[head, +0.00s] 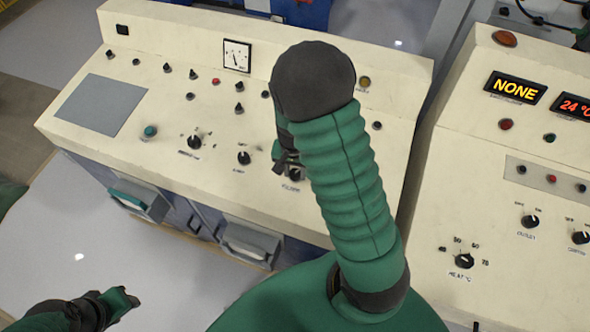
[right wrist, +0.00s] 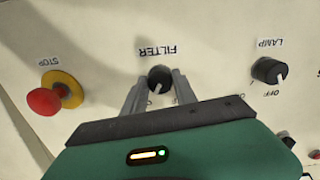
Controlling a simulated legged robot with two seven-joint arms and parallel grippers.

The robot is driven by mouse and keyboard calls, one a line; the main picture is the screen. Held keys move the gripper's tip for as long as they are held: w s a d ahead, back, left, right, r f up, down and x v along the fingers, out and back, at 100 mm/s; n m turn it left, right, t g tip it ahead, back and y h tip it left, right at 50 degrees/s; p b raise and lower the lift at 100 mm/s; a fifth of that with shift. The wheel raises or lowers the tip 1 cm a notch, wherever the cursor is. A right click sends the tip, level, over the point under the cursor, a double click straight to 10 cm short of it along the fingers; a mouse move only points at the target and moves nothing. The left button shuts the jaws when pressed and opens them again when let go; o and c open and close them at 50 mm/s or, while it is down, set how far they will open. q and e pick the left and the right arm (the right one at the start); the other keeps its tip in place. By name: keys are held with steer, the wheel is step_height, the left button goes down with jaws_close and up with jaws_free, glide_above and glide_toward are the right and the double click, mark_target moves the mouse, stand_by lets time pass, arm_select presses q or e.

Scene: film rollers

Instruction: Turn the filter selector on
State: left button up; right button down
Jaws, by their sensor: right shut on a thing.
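The filter selector (right wrist: 160,79) is a small black knob on the cream panel, under an upside-down FILTER label in the right wrist view. My right gripper (right wrist: 159,95) has its two grey fingers on either side of the knob and is shut on it. The knob's light mark faces the lower side in that view; its exact setting is hard to read between the fingers. In the head view my right gripper (head: 284,162) is partly hidden behind my green right arm. My left gripper (head: 122,301) is low at the left, away from the panel, and its fingers are unclear.
A red stop button (right wrist: 45,100) on a yellow ring and the lamp knob (right wrist: 269,71) flank the filter knob. The cream console (head: 145,60) carries several other knobs and a gauge (head: 237,56). A second console (head: 475,135) with lit displays stands at right.

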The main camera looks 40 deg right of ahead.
mark_target(293, 175)
steer(key=c, duration=1.4)
jaws_free()
steer(key=o, duration=0.4)
steer(key=shift+w+f, duration=0.1)
step_height(293, 175, up, 17)
steer(key=p, duration=0.1)
steer(key=shift+a, duration=0.45)
steer(key=shift+s+f, duration=0.1)
steer(key=shift+s, duration=0.1)
